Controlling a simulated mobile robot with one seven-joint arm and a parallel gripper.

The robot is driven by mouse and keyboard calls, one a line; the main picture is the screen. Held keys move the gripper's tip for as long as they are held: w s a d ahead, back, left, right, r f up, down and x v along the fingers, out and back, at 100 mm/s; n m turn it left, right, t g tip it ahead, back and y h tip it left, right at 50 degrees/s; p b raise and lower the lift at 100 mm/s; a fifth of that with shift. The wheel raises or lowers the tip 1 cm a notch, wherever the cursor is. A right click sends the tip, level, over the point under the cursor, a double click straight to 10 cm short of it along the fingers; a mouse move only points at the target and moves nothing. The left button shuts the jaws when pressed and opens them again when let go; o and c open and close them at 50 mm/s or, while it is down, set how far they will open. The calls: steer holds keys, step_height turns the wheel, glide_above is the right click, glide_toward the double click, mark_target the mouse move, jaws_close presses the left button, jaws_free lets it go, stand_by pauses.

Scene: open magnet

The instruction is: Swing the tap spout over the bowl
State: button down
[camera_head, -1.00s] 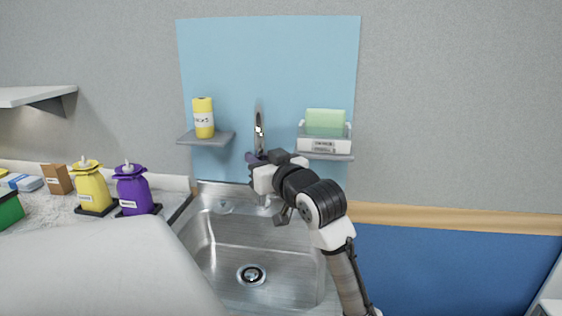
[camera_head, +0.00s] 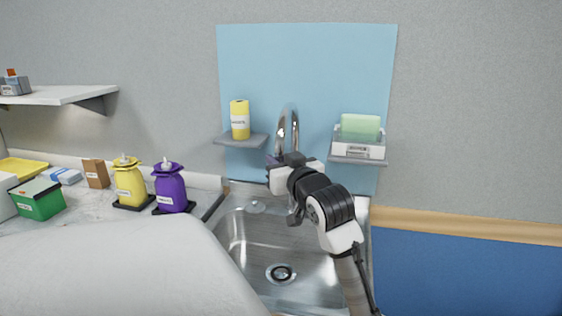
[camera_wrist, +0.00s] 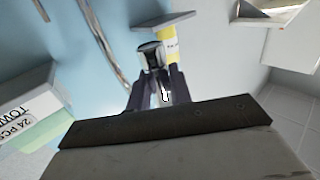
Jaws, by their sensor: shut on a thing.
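The chrome tap (camera_head: 295,125) rises behind the sink as a tall arched neck, its arch bending over to the left. The steel sink bowl (camera_head: 240,240) lies below it, with a dark round drain; no separate bowl shows. My gripper (camera_head: 273,161) is at the hanging end of the spout, above the back left part of the sink. In the wrist view my gripper (camera_wrist: 155,78) is shut on a shiny, dark-ended piece, the spout end (camera_wrist: 150,50). My arm hides the tap's lower part and some of the sink.
A small shelf left of the tap holds a yellow bottle (camera_head: 240,120). A right shelf holds a box with a green block (camera_head: 360,127). Yellow (camera_head: 129,184) and purple (camera_head: 171,188) dispensers, a brown box (camera_head: 96,173) and a green box (camera_head: 40,203) stand on the left counter.

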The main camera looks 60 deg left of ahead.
steer(key=shift+s, duration=0.1)
steer(key=c, duration=1.3)
jaws_free()
steer(key=d+b, duration=0.1)
steer(key=d, duration=0.3)
steer(key=s+d+b, duration=0.1)
steer(key=d, duration=0.4)
steer(key=d+b, duration=0.1)
steer(key=d, duration=0.3)
steer(key=shift+s+d, duration=0.25)
steer(key=shift+d, duration=0.1)
